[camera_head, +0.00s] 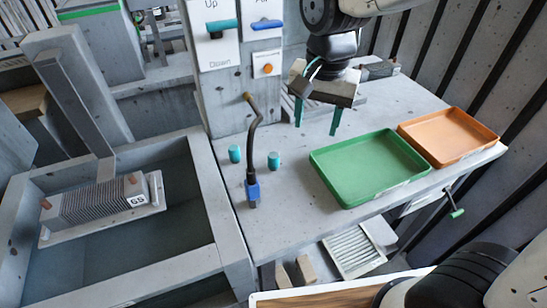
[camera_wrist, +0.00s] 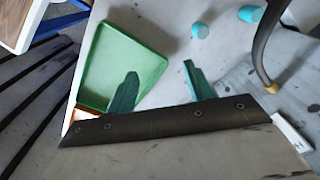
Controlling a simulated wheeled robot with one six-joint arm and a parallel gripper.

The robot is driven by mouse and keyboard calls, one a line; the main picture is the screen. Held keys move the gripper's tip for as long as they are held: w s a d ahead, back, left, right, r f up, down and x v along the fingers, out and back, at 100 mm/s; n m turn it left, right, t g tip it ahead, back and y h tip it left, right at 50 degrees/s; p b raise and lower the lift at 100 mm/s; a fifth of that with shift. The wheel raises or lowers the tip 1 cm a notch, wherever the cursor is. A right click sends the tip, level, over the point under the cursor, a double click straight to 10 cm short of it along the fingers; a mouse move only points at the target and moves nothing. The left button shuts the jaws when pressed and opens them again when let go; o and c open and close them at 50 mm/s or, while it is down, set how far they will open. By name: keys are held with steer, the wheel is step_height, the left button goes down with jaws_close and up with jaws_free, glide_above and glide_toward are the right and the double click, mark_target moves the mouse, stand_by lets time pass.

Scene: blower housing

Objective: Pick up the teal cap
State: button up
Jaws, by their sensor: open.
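Two small teal caps stand on the grey bench top, one left (camera_head: 235,153) and one right (camera_head: 274,161) of the bent dark rod. In the wrist view they show near the top edge, one nearer the green tray (camera_wrist: 200,30) and one nearer the rod (camera_wrist: 250,13). My gripper (camera_head: 316,125) hangs over the bench behind the green tray, fingers pointing down. Its two green fingers (camera_wrist: 160,72) are spread apart with nothing between them. It is to the right of both caps and apart from them.
A green tray (camera_head: 368,168) and an orange tray (camera_head: 449,137) sit empty on the right. A bent rod with a blue base (camera_head: 252,190) stands between the caps. A sunken basin (camera_head: 187,205) with a finned block (camera_head: 95,205) lies left. Bench between caps and green tray is clear.

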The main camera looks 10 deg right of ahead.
steer(key=m, duration=0.2)
glide_above(274, 155)
step_height(274, 155, down, 5)
steer(key=shift+f, duration=0.2)
step_height(274, 155, down, 8)
steer(key=shift+r, duration=0.1)
steer(key=c, duration=1.1)
